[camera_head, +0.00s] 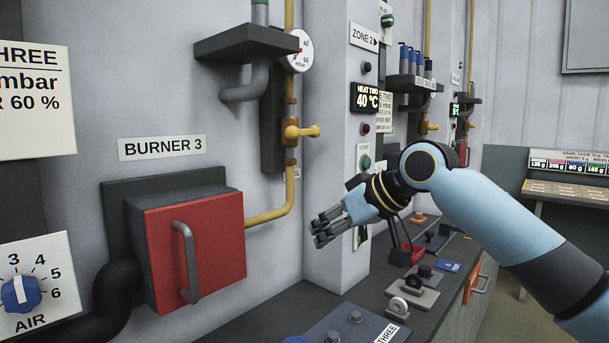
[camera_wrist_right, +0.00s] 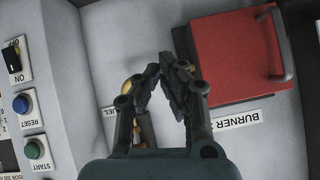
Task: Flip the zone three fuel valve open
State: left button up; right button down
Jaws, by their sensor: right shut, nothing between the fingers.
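The yellow fuel valve (camera_head: 292,132) sits on the vertical yellow pipe on the wall right of the BURNER 3 sign. Its lever sticks out to the right, across the pipe. My right gripper (camera_head: 320,228) is shut and empty, below and to the right of the valve and apart from it. In the right wrist view, the fingers (camera_wrist_right: 166,72) are together and cover most of the valve area. Yellow parts (camera_wrist_right: 127,88) show behind them beside a partly hidden FUEL label (camera_wrist_right: 109,109). My left gripper is not in view.
The red burner box (camera_head: 200,250) with its grey handle stands left of the pipe. A pressure gauge (camera_head: 300,50) and dark shelf (camera_head: 245,43) are above the valve. A grey pillar (camera_head: 330,180) stands to its right. A bench with several small items runs below my right arm.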

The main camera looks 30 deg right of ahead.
jog(key=w+d+r+t, duration=0.1)
jog(key=w+d+r, duration=0.1)
jog(key=r, duration=0.6)
jog(key=w+d+r+m+t+y, duration=0.1)
jog(key=w+d+r+t, duration=0.1)
jog(key=r, duration=0.7)
jog(key=w+d+r+t+y, duration=0.1)
jog(key=w+d+r, duration=0.2)
jog(key=d+r, duration=0.3)
notch_tip(320, 180, up, 3)
jog(key=shift+w+r+m, duration=0.2)
jog(key=shift+w+m, duration=0.2)
jog(key=p, duration=0.4)
send_over(303, 132)
jog(key=w+d, duration=0.1)
jog(key=shift+d+f, duration=0.2)
jog(key=shift+f, duration=0.8)
jog(key=f, duration=0.2)
jog(key=shift+s+a+f+p, duration=0.2)
jog(key=shift+a+f+p, duration=0.1)
jog(key=shift+a+p, duration=0.1)
jog(key=shift+s+a+f, duration=0.15)
jog(key=shift+s+f, duration=0.05)
jog(key=shift+f, duration=0.35)
jog(key=shift+a+f, duration=0.1)
jog(key=shift+f, duration=0.05)
